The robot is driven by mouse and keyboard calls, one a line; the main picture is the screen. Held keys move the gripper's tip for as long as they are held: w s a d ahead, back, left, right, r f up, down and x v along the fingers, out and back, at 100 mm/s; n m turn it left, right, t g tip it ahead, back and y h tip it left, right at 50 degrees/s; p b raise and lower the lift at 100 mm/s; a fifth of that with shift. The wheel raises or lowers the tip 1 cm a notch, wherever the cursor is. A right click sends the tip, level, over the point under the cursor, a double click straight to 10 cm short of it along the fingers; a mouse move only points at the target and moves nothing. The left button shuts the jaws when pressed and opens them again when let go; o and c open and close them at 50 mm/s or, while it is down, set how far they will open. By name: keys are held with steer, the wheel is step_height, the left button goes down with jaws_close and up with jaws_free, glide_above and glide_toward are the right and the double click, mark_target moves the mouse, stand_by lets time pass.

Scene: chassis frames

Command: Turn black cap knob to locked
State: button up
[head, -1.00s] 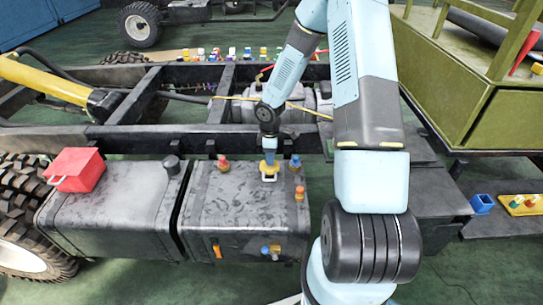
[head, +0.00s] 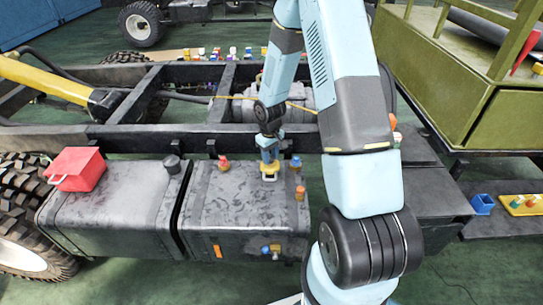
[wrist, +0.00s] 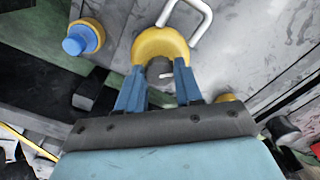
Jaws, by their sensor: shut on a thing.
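A dark grey-black knob cap (wrist: 159,68) sits on a round yellow base (wrist: 172,42) between my gripper's blue fingers in the wrist view. A white bent handle (wrist: 205,22) extends from the yellow base, away from my gripper. My gripper (wrist: 160,80) is shut on the dark cap, and its fingers partly hide the cap's sides. In the head view, my gripper (head: 269,157) points down onto the yellow base (head: 269,168) on top of the right grey tank. The cap itself is hidden there by the fingers.
On the same tank (head: 232,205) stand a red-and-yellow knob (head: 223,162), a blue-capped knob (head: 295,162) and an orange knob (head: 300,192). A black cap (head: 171,164) and a red box (head: 76,169) are on the left tank. The dark frame rail (head: 190,138) runs behind.

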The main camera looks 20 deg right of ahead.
steer(key=m, duration=0.4)
steer(key=shift+a+m, duration=0.2)
steer(key=shift+m, duration=0.1)
steer(key=shift+w+m, duration=0.1)
steer(key=shift+m, duration=1.5)
steer(key=shift+d+m, duration=0.1)
steer(key=shift+m, duration=0.2)
steer(key=o, duration=1)
steer(key=shift+d, duration=0.1)
steer(key=shift+o, duration=0.2)
steer(key=shift+r, duration=0.1)
step_height(320, 180, up, 14)
steer(key=shift+f, duration=0.2)
